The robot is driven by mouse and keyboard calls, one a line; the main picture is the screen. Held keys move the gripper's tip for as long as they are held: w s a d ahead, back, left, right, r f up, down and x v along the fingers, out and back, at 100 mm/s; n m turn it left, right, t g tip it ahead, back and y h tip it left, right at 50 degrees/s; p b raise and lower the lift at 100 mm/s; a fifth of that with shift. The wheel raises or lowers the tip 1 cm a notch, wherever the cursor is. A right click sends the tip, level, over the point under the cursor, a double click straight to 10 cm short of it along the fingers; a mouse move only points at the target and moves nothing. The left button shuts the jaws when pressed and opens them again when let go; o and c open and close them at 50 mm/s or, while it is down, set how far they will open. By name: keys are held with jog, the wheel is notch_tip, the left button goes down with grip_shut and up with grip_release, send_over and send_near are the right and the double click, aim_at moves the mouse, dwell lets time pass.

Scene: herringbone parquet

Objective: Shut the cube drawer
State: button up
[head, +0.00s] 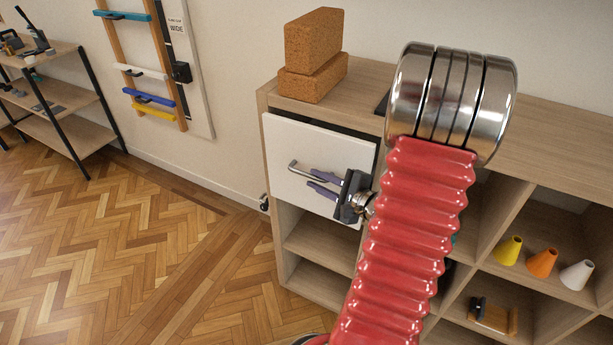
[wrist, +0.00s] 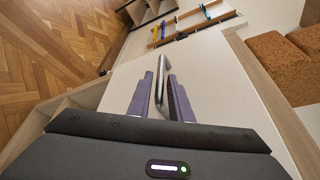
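The cube drawer has a plain white front (head: 290,138) with a bar-shaped metal handle (head: 298,168). It sits in the top left bay of the wooden cabinet, and a dark gap shows above its front. My gripper (head: 312,179) is at the handle, its two purple fingers pointing along the white front. In the wrist view the fingers (wrist: 158,90) stand apart, with the handle (wrist: 161,72) between and beside them. I cannot tell whether they touch it. The drawer's inside and any cubes are hidden.
Two cork blocks (head: 314,45) are stacked on the cabinet top (head: 552,122). Yellow, orange and white cones (head: 542,262) stand in a right-hand compartment. A wall rack (head: 150,72) and a shelf unit (head: 62,127) are at left. The parquet floor (head: 150,240) left of the cabinet is clear.

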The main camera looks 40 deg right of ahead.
jog(key=shift+x, duration=2.2)
jog(key=shift+c, duration=0.2)
grip_shut()
jog(key=shift+f, duration=0.1)
